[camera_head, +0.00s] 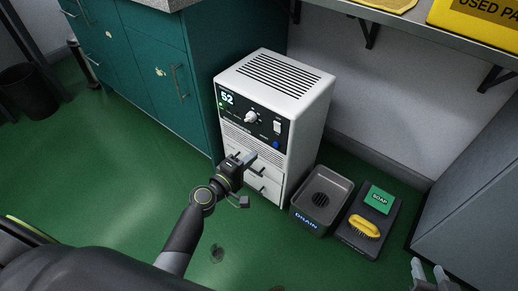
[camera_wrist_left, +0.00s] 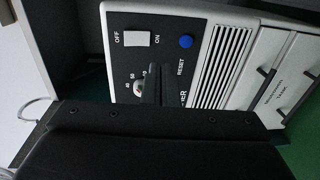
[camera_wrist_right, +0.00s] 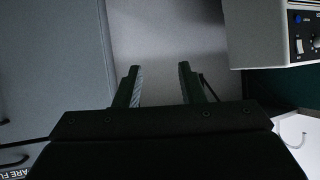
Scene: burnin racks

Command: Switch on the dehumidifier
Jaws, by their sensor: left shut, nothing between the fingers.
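The white dehumidifier (camera_head: 308,118) stands on the green floor against the teal cabinet. Its black panel has a lit display (camera_head: 228,99) reading 52, a green light, a knob (camera_head: 251,117), a white rocker switch (camera_head: 277,127) and a blue reset button (camera_head: 276,144). In the left wrist view the switch (camera_wrist_left: 138,39) lies between OFF and ON; which side is pressed I cannot tell. My left gripper (camera_head: 249,157) is shut and empty, in front of the unit below the panel. In its wrist view its fingers (camera_wrist_left: 152,82) partly cover the knob. My right gripper (camera_wrist_right: 158,80) is open and empty.
A shelf (camera_head: 400,37) overhangs behind. Green floor (camera_head: 120,170) is clear at left.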

